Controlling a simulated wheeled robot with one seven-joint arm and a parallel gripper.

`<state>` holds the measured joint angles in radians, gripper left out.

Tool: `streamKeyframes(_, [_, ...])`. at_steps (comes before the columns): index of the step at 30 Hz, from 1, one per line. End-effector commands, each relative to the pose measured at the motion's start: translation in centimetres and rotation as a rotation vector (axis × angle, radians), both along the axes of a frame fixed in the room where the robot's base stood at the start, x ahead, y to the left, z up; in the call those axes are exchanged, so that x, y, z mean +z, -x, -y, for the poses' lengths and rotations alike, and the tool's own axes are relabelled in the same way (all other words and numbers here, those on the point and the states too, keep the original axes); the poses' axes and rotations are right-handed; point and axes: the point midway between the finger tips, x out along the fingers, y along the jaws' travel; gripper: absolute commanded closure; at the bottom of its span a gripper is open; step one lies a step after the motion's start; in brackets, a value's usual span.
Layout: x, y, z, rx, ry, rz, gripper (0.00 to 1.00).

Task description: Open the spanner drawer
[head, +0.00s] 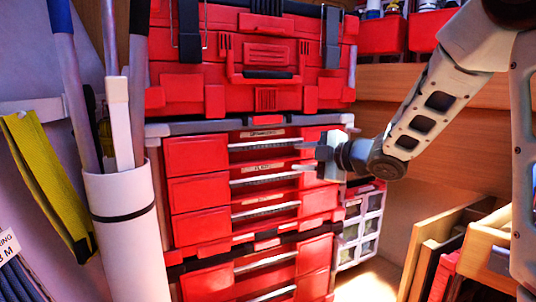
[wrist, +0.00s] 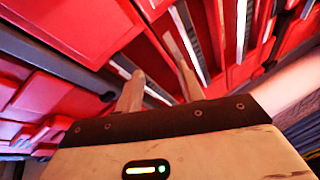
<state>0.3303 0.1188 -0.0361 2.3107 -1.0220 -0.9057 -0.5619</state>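A red tool cabinet (head: 197,155) with several stacked drawers stands in the middle of the head view. The drawers have light metal handle bars, and small labels show on the upper ones, too small to read. I cannot tell which is the spanner drawer. All the drawer fronts look shut. My gripper (head: 318,160) is at the right part of the upper drawers, close to their fronts; I cannot tell if it touches. In the wrist view my gripper (wrist: 153,62) shows two fingers apart, with nothing seen between them. Red drawer fronts and metal bars (wrist: 243,25) lie beyond the fingers.
A red toolbox (head: 266,85) sits on top of the cabinet. A white tube (head: 127,235) with long poles stands at the left. A small-drawer organiser (head: 360,225) is right of the cabinet. Wooden boxes (head: 430,255) stand at lower right. Red bins (head: 383,35) are above.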

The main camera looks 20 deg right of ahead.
Motion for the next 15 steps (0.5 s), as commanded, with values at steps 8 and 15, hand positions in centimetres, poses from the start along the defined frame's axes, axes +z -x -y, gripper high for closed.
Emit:
streamKeyframes(8, [2.2, 4.2, 4.4, 0.308, 0.181, 0.300, 0.62])
streamKeyframes(15, [2.7, 6.9, 5.4, 0.427, 0.220, 0.388, 0.62])
